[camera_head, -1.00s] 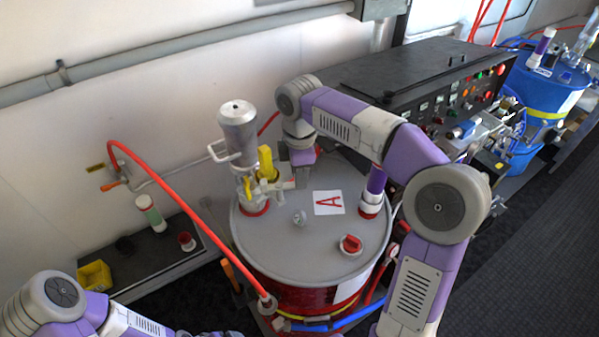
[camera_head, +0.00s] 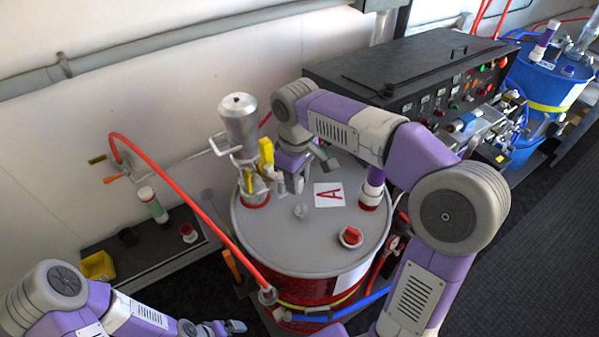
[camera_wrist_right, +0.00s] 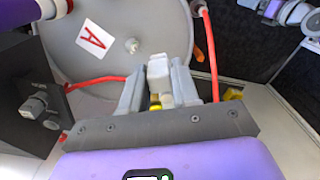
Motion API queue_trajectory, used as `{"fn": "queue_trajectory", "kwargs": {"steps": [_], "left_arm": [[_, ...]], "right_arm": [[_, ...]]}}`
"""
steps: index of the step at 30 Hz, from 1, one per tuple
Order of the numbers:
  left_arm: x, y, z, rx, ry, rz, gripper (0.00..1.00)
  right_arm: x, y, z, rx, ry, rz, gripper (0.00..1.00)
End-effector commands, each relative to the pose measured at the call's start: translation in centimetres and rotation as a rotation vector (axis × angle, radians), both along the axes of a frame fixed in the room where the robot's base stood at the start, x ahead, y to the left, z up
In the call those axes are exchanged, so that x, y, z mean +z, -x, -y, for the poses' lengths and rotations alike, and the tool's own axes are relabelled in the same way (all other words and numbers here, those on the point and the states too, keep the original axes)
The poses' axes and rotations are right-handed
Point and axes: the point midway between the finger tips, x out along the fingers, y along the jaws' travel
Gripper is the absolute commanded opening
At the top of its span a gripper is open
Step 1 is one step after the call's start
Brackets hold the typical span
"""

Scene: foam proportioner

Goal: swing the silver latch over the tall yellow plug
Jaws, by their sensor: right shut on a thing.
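The tall yellow plug (camera_head: 266,152) stands upright beside the silver cylinder of the pump fitting on the red drum's grey lid. My right gripper (camera_head: 290,186) is just right of the plug, low over the lid. In the right wrist view, its fingers (camera_wrist_right: 157,92) are shut on a pale silver piece (camera_wrist_right: 158,66), which looks like the silver latch. Yellow bits show below and right of the fingers there. The latch's hinge is hidden, and I cannot tell whether it touches the plug. My left gripper (camera_head: 235,327) is at the bottom edge, too small to read.
The grey drum lid (camera_head: 290,240) carries a label marked A (camera_head: 329,195) and a red cap (camera_head: 351,237). A red hose (camera_head: 205,215) crosses to the drum's left side. A black control box (camera_head: 420,75) stands behind right. A yellow bin (camera_head: 98,267) is at left.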

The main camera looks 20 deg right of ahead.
Motion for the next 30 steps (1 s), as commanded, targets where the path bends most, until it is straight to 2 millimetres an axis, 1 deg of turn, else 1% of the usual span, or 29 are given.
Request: {"fn": "queue_trajectory", "kwargs": {"steps": [6,15,22,30], "left_arm": [[0.2,0.0,0.0,0.0,0.0,0.0,1.0],[0.4,0.0,0.0,0.0,0.0,0.0,1.0],[0.4,0.0,0.0,0.0,0.0,0.0,1.0],[0.4,0.0,0.0,0.0,0.0,0.0,1.0]], "right_arm": [[0.1,0.4,-0.9,-0.177,-0.001,0.002,0.0],[0.1,0.6,-1.7,-0.343,-0.001,0.002,0.0],[0.0,0.6,-1.9,-0.4,-0.001,0.002,0.0],[0.0,0.6,-2.0,-0.412,-0.001,0.002,0.0]]}}
